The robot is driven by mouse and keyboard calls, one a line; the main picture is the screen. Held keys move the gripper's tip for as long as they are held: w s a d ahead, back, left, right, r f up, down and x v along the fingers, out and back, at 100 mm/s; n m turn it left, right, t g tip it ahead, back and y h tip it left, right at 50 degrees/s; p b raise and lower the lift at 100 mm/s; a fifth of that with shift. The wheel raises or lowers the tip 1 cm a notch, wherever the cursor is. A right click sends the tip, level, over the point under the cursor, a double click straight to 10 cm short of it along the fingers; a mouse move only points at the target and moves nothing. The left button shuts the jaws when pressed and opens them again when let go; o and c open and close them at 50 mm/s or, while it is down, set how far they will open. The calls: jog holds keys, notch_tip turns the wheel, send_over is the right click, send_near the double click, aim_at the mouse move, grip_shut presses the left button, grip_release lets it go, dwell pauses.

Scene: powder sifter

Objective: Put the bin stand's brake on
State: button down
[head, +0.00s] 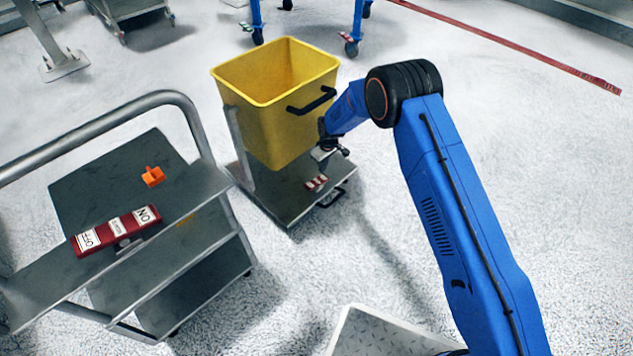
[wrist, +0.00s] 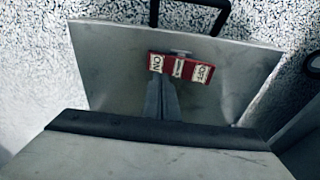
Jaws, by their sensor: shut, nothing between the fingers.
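The bin stand (head: 290,205) is a grey metal frame with a low base plate, and it carries a yellow bin (head: 280,115) with a black handle. Its brake is a small red rocker (head: 316,183) on the base plate. In the wrist view the rocker (wrist: 181,68) has ON on its left end and OFF on its right, with a small label between. My gripper (head: 322,153) is above the base plate, beside the bin. In the wrist view its shut, empty fingertips (wrist: 160,77) are at the ON end. I cannot tell whether they touch it.
A grey cart (head: 215,185) at the left carries a larger red ON/OFF rocker (head: 117,230) and an orange piece (head: 153,176). A pale patterned tray (head: 385,335) is at the bottom. Blue-legged equipment (head: 357,20) stands behind. The floor at right is clear.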

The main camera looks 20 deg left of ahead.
notch_tip(320, 180, up, 3)
jog(key=shift+r, duration=0.2)
dwell(0.7)
